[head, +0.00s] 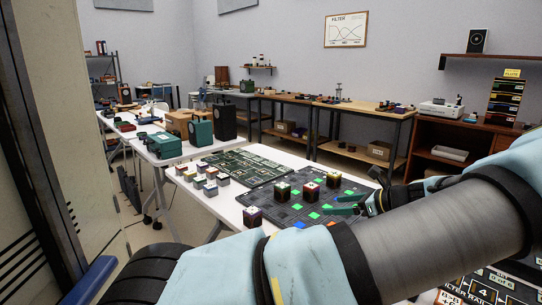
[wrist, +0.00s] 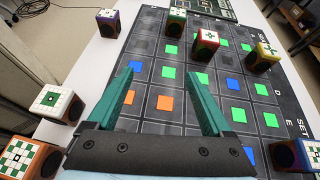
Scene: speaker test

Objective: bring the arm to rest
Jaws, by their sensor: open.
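My gripper (wrist: 161,76) is open in the wrist view. Its two green fingers stand wide apart, with nothing between them but the mat behind. The fingers also show in the head view (head: 343,205), above the right part of the dark gridded mat (head: 295,217) on the white table. My arm reaches in from the right of the head view and hides part of the mat and table. The gap between fingers and mat is hard to judge.
Small cubes stand on the mat, including a red-topped one (wrist: 205,45) and a yellow-topped one (wrist: 262,55) beyond the fingers. More cubes (wrist: 57,102) stand beside the mat. A green board (head: 245,167) and teal boxes (head: 163,145) lie farther back. A printer (head: 441,109) stands right.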

